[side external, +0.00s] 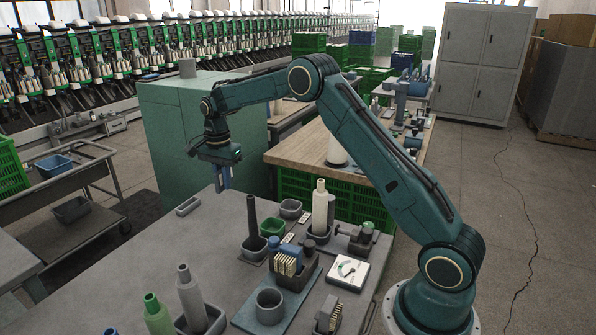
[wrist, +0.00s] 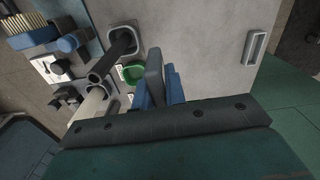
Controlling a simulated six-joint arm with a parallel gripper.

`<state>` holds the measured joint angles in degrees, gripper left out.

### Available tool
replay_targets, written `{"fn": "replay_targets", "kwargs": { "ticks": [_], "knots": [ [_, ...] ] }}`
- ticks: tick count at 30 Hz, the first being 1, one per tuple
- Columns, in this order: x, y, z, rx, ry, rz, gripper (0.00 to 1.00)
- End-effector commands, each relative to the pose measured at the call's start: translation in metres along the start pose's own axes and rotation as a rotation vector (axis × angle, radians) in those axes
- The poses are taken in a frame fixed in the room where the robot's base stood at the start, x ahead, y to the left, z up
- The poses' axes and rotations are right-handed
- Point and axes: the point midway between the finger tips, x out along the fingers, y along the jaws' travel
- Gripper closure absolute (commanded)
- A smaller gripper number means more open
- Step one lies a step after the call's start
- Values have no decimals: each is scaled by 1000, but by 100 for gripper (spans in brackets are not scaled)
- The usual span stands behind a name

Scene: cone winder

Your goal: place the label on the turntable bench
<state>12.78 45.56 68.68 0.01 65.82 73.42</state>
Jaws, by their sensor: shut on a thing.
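My gripper (side external: 223,178) hangs fingers-down above the far part of the grey bench (side external: 200,240), clear of its surface. In the wrist view its blue and grey fingers (wrist: 163,88) are close together. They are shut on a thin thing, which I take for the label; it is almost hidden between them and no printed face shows. Small white cards (side external: 304,217) lie on the bench near the bowls; I cannot tell what they are. I cannot make out which surface is the turntable bench.
The bench's left middle is clear.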

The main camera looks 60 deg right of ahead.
Motion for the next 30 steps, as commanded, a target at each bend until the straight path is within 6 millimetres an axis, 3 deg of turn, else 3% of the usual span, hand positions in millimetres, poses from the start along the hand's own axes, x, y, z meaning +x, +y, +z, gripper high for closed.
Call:
{"fn": "replay_targets", "kwargs": {
  "ticks": [11, 21, 30],
  "knots": [
    [-2, -8, -81, 30, 1, -2, 100],
    [-2, 4, -167, 56, 2, -2, 100],
    [-3, 18, -206, 66, 1, -1, 100]
  ]
}}
